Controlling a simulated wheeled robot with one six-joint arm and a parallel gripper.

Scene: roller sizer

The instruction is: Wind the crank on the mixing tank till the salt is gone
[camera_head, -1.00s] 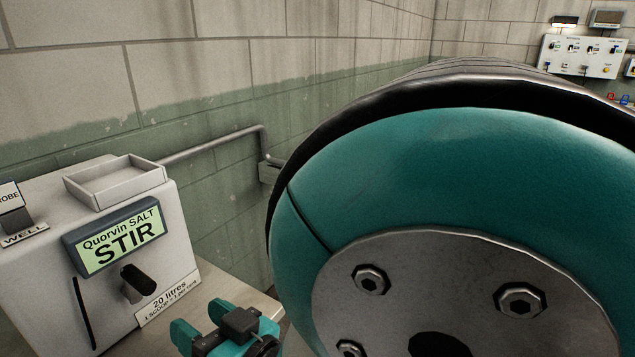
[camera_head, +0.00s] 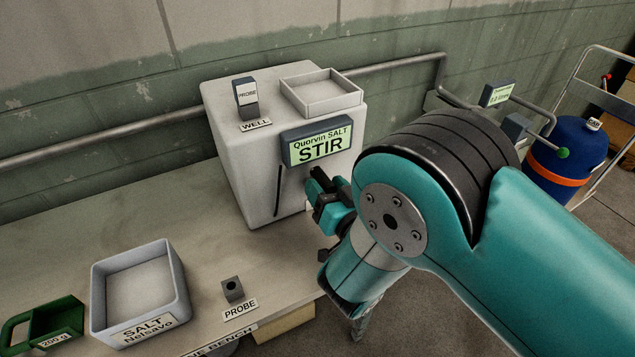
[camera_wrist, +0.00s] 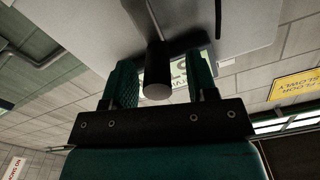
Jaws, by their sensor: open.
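The mixing tank (camera_head: 230,110) is a pale box on the bench against the wall. Its green display (camera_head: 320,145) reads "Quorvin SALT STIR". The tank has a dark vertical slot on its front. My gripper (camera_head: 318,185) is at the tank's front, just below the display, and hides the crank in the head view. In the wrist view, the crank's dark round knob (camera_wrist: 157,88) on a thin stem sits between the open fingers of my gripper (camera_wrist: 160,85). I cannot tell whether either finger touches it.
A salt bin (camera_head: 182,290), a green scoop (camera_head: 75,318) and a small probe holder (camera_head: 232,290) stand on the bench (camera_head: 200,215) to the left. A blue drum (camera_head: 570,150) and a trolley are at the right. A pipe rail runs along the wall.

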